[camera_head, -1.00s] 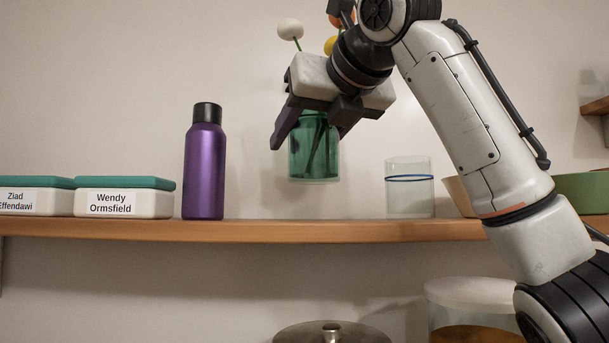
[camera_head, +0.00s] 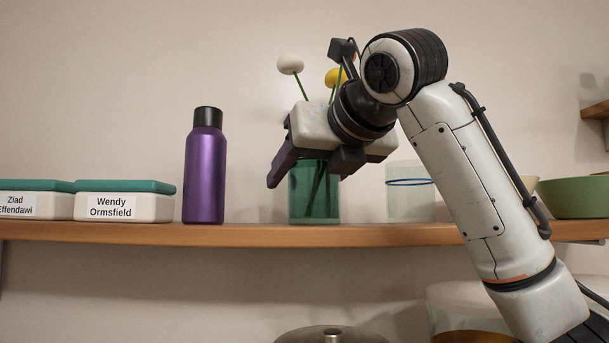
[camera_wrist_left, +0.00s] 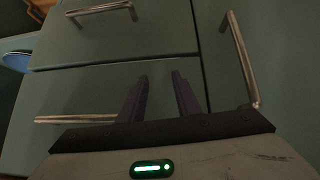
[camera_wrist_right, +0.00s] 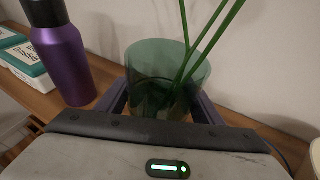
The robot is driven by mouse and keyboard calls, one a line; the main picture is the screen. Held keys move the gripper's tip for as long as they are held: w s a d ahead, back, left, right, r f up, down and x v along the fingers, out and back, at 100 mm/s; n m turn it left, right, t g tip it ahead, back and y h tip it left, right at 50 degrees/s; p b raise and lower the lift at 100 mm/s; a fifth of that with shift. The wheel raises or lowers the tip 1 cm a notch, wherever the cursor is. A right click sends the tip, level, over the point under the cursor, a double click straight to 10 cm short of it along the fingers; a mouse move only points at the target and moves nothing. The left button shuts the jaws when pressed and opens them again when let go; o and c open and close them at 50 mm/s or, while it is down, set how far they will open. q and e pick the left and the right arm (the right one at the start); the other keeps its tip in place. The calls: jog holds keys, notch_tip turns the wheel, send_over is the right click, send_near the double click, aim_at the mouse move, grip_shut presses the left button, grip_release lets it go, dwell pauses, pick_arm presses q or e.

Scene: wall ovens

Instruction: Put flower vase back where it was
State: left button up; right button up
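The flower vase (camera_head: 314,200) is a green see-through glass with green stems, a white round bloom (camera_head: 290,64) and a yellow one (camera_head: 335,77). It stands upright, its base at the level of the wooden shelf (camera_head: 250,235), between the purple bottle and a clear glass. In the right wrist view the vase (camera_wrist_right: 165,75) sits between both fingers. My left gripper (camera_wrist_left: 160,78) shows only in its wrist view, empty, with a gap between its fingers.
A purple bottle (camera_head: 205,170) stands left of the vase, and lidded labelled boxes (camera_head: 122,200) are farther left. A clear glass with a blue band (camera_head: 409,195) is close on the right. A green bowl (camera_head: 577,197) is beyond my arm. Grey drawers with handles (camera_wrist_left: 110,40) face my left gripper.

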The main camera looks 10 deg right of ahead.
jog(key=shift+o, duration=0.9)
jog(key=shift+r, duration=0.15)
jog(key=b+v, duration=0.2)
jog(key=v, duration=1)
